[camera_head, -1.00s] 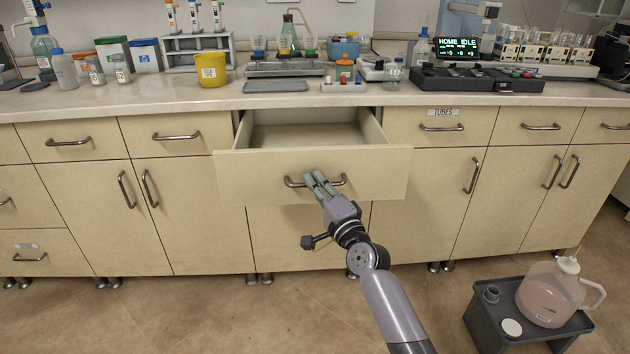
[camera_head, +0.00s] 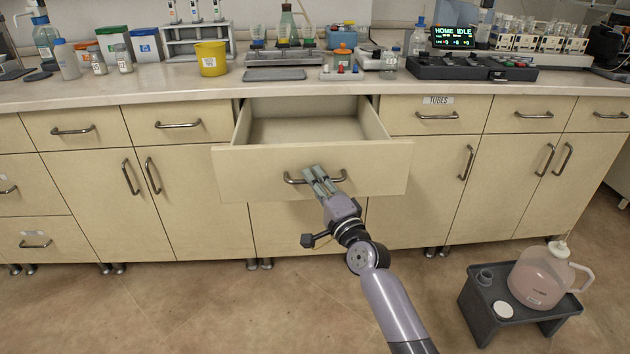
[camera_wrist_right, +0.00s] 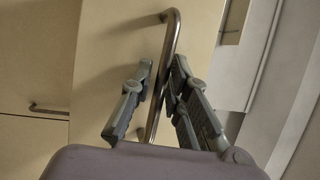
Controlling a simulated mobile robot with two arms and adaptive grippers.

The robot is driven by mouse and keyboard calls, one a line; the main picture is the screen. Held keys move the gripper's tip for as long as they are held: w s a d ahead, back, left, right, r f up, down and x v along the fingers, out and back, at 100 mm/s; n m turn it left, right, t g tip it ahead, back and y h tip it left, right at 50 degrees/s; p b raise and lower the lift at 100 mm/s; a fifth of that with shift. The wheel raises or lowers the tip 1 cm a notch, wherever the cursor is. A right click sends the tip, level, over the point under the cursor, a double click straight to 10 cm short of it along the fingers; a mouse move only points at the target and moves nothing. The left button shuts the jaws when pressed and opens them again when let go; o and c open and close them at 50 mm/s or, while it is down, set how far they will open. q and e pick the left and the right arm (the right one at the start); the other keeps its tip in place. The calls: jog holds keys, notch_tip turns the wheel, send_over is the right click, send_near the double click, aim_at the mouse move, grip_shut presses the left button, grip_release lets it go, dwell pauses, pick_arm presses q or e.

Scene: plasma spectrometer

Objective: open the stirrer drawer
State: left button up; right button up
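The stirrer drawer (camera_head: 240,175) is pulled out of the cabinet under the counter, and its inside looks empty from above. Its front also shows in the right wrist view (camera_wrist_right: 110,70). The curved metal drawer handle (camera_head: 295,181) is on the front. My right gripper (camera_head: 313,173) is at this handle. My left gripper is not in view.
The counter (camera_head: 130,85) above holds a yellow container (camera_head: 211,60), bottles, racks and instruments. A drawer labelled TUBES (camera_head: 435,115) is shut to the right. A grey stool (camera_head: 480,310) with a jug (camera_head: 540,280) stands on the floor at right.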

jog(key=v, duration=1.2)
dwell(0.4)
